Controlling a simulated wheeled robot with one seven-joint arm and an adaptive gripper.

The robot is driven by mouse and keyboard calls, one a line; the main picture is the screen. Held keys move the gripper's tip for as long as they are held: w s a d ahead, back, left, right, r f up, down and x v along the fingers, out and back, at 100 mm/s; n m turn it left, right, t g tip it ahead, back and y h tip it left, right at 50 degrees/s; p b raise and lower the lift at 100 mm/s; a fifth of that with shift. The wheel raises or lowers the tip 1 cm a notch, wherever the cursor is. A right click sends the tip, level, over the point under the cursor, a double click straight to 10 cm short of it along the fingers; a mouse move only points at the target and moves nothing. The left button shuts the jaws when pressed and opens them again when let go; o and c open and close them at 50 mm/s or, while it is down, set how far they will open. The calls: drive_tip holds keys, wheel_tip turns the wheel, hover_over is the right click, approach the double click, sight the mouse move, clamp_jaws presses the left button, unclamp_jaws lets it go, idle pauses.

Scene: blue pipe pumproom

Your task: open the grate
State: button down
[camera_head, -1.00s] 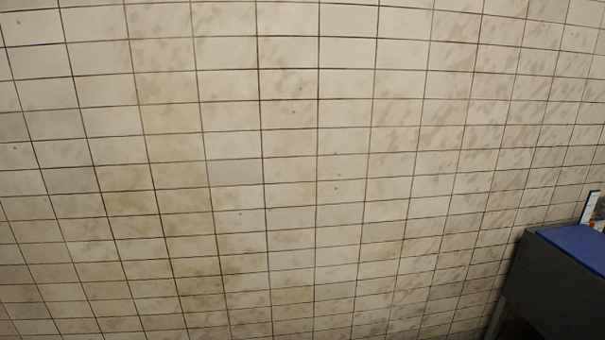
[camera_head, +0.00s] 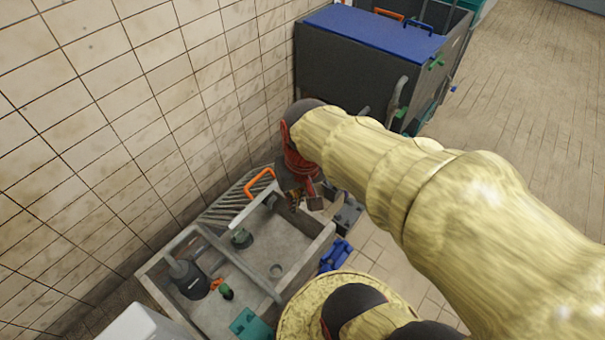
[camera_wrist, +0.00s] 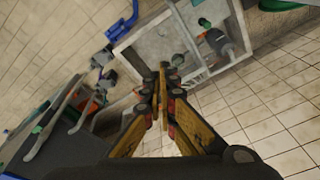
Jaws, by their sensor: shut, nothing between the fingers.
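In the head view, a grey slatted grate (camera_head: 232,203) lies by the tiled wall, at the far side of a grey rectangular trough. A bright orange handle (camera_head: 259,182) stands up from the grate. My gripper (camera_head: 298,203) is just right of the handle, over the trough's far end, apart from the handle as far as I can tell. In the wrist view my gripper (camera_wrist: 163,72) has its fingers together and empty, pointing towards the trough. My arm hides part of the floor to the right.
The trough (camera_head: 322,242) holds pipes and dark fittings. A dark cabinet with a blue top (camera_head: 378,32) stands beyond it. A blue part (camera_head: 337,254) is at the trough's right side. Tiled floor (camera_head: 520,90) is clear at upper right.

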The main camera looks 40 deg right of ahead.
drive_tip(key=w+d+f+m+t+y+b, duration=0.1)
drive_tip(key=w+d+f+m+t, duration=0.2)
drive_tip(key=d+f+m, duration=0.55)
drive_tip(key=w+d+f+m+t+y, duration=0.25)
drive_tip(key=d+f+m, duration=0.25)
drive_tip(key=f+m, duration=0.6)
drive_tip(key=w+d+f+m+t+y+b, duration=0.1)
drive_tip(key=w+d+f+m+t, duration=0.2)
drive_tip(key=d+f+m, duration=0.65)
drive_tip(key=w+d+f+h, duration=0.2)
drive_tip(key=w+d+h, duration=0.1)
drive_tip(key=w+a+f+b, duration=0.1)
drive_tip(key=w+b, duration=0.3)
drive_tip(key=w, duration=0.6)
drive_tip(key=shift+w+a+f+m+t, duration=0.3)
drive_tip(key=shift+w+f+t, duration=0.1)
drive_tip(key=shift+f, duration=0.15)
